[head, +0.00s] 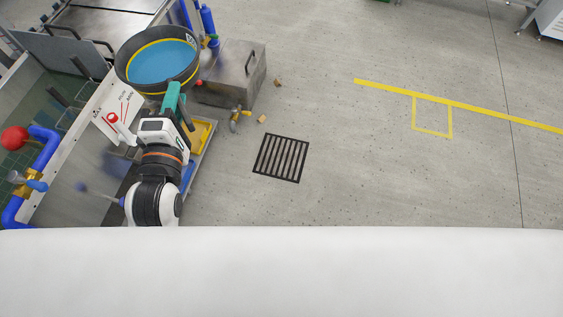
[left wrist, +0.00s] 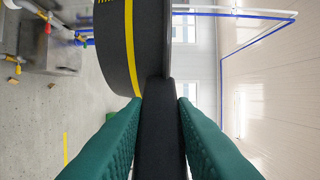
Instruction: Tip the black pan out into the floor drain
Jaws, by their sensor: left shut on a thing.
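The black pan (head: 122,70) is round with a yellow band and holds blue liquid (head: 162,61). It is at the upper left of the head view. My left gripper (head: 173,97) has teal fingers and is shut on the pan's dark handle (left wrist: 158,130) in the left wrist view. The pan's side (left wrist: 122,40) fills the top of that view and its inside is hidden there. The floor drain (head: 281,158) is a dark slotted grate in the floor, right of and nearer than the pan, with nothing over it. My right gripper is not in view.
A steel box (head: 230,72) with a handle stands right of the pan. A brass tap (head: 238,116) and small brown bits (head: 262,119) lie near the drain. The bench with blue pipes (head: 45,150) and a red knob (head: 14,138) is at left. Floor to the right is clear.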

